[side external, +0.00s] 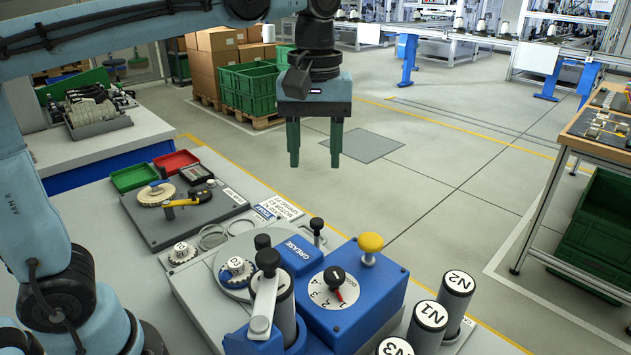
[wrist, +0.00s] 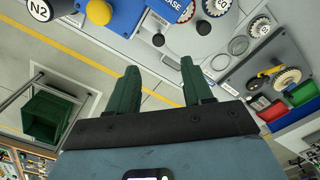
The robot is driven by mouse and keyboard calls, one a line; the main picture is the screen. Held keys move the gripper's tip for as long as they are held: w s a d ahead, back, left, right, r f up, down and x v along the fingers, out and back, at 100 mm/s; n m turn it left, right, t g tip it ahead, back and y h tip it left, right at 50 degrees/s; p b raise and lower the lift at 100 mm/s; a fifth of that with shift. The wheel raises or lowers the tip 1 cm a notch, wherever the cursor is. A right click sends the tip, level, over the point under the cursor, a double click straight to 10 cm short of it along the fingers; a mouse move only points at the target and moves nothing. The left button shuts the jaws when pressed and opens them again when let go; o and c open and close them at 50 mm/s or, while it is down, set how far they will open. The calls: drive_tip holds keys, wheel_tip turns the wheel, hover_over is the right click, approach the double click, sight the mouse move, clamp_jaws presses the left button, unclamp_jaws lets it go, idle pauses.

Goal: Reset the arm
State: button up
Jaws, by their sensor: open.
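My gripper (side external: 314,160) hangs in the air with its green fingers pointing down, above and behind the blue machine on the bench. The fingers are apart with nothing between them. In the wrist view the two green fingers of my gripper (wrist: 160,85) are spread and empty. My arm reaches in from the left and over the top in the side view, and its wrist stands upright above the gripper. The gripper touches nothing.
Below are a blue grease unit (side external: 345,300) with a dial (side external: 333,288) and yellow knob (side external: 370,243), a lever (side external: 264,300), and labelled cylinders (side external: 430,325). A grey board (side external: 185,210) and red tray (side external: 175,161) lie left. Around the gripper is free air.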

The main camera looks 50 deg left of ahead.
drive_tip(key=shift+r, duration=0.25)
drive_tip(key=s+a+f+m+t, duration=0.2)
drive_tip(key=f+m, duration=0.1)
drive_tip(key=f, duration=0.1)
drive_tip(key=s+a+f+m+t, duration=0.2)
drive_tip(key=f+m, duration=0.1)
drive_tip(key=f, duration=0.1)
drive_tip(key=s+a+f+m+t, duration=0.2)
drive_tip(key=f+m+t, duration=0.1)
drive_tip(key=f, duration=0.2)
drive_tip(key=shift+a, duration=0.2)
idle(1.1)
